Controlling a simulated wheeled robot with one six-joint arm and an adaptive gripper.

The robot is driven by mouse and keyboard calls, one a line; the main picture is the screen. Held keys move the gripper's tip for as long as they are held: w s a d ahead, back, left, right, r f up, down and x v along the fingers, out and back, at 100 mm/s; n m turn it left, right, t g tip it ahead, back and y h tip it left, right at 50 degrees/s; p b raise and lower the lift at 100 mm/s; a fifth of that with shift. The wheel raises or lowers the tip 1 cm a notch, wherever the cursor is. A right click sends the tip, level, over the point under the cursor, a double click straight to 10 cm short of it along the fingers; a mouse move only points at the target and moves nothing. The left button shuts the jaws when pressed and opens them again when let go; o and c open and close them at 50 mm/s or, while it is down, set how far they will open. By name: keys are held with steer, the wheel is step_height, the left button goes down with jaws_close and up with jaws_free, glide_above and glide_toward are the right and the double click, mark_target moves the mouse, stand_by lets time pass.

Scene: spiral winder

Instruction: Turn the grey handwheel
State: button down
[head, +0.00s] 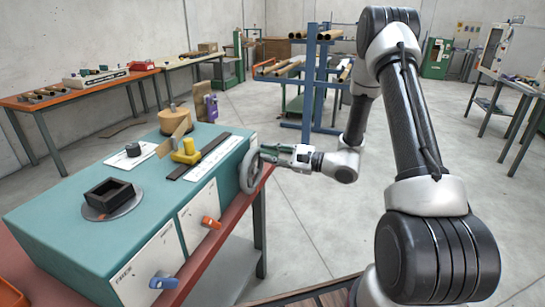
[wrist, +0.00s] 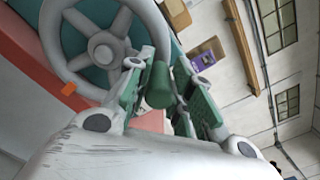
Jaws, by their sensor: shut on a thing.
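The grey handwheel (head: 250,170) is on the right end of the teal machine (head: 150,230) in the head view. In the wrist view the handwheel (wrist: 75,45) fills the upper left, with its spokes and hub showing. My gripper (head: 268,153) is at the upper right part of the wheel's rim. In the wrist view my gripper (wrist: 165,82) has its green fingers closed on the wheel's dark green handle (wrist: 159,84), which sits between them. The fingers hide part of the rim.
The machine has an orange knob (head: 211,222) and a blue knob (head: 162,281) on its front. A yellow block (head: 186,152) and a black square tray (head: 109,194) are on top. A blue rack (head: 309,85) stands behind. Open floor lies to the right of the machine.

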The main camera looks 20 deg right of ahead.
mark_target(255, 152)
steer(key=n, duration=0.1)
steer(key=s+a+r+n, duration=0.1)
steer(key=n, duration=0.2)
steer(key=shift+s+a+r+n, duration=0.15)
steer(key=shift+s+r+n, duration=0.15)
steer(key=shift+s+r, duration=0.1)
steer(key=shift+s+a+r+n, duration=0.1)
steer(key=shift+s+a+n, duration=0.25)
steer(key=shift+n, duration=0.45)
steer(key=shift+s+a+r+n, duration=0.15)
steer(key=shift+s+n, duration=0.25)
steer(key=shift+n, duration=0.4)
steer(key=shift+s+a+n, duration=0.3)
steer(key=shift+s+n, duration=0.1)
steer(key=shift+n, duration=0.4)
steer(key=c, duration=1.3)
jaws_free()
steer(key=shift+o, duration=0.2)
steer(key=v, duration=1.2)
